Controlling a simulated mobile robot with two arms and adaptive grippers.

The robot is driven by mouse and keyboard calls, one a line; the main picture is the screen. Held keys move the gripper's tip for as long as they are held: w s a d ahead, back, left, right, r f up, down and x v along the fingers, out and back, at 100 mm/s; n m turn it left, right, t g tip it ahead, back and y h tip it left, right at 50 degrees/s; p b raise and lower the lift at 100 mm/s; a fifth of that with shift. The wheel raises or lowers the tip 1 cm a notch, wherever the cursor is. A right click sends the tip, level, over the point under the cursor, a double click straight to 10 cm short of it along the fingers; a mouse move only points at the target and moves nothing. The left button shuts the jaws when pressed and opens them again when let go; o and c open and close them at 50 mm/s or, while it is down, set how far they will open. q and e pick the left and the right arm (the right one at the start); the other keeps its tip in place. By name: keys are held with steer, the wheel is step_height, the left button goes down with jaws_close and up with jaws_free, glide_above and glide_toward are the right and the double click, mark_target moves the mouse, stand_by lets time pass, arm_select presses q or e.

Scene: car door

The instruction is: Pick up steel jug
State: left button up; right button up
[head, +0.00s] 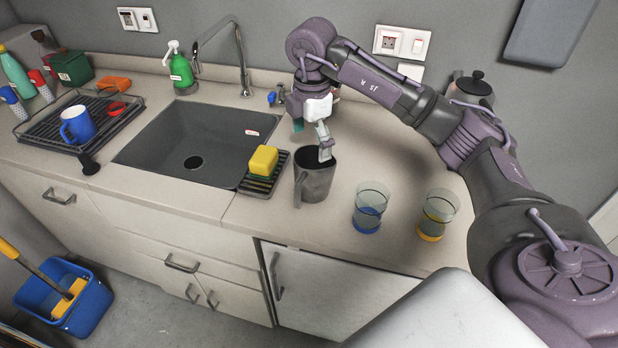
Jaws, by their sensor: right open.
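The steel jug (314,184) stands upright on the counter, right of the sink, in the head view. It is dark grey metal, with its handle towards the left front. My right gripper (325,152) points down from above, with its fingertips at the jug's rim. The gripper is open; one finger seems to overlap the mouth of the jug, but I cannot tell whether it touches. My left gripper is not in view.
Two glasses, one with a blue base (369,208) and one with a yellow base (437,215), stand right of the jug. A yellow sponge (263,160) sits on a small rack to its left. The sink (190,140) lies further left. A kettle (472,88) stands behind my right arm.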

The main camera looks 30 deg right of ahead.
mark_target(310, 174)
steer(key=shift+w+f+p, duration=0.15)
steer(key=shift+f+p, duration=0.5)
steer(key=shift+f, duration=1.85)
steer(key=shift+w+f+p, duration=0.1)
steer(key=shift+f+p, duration=0.55)
steer(key=shift+f, duration=1.8)
steer(key=shift+s+a, duration=0.1)
steer(key=shift+s, duration=0.05)
steer(key=c, duration=1.1)
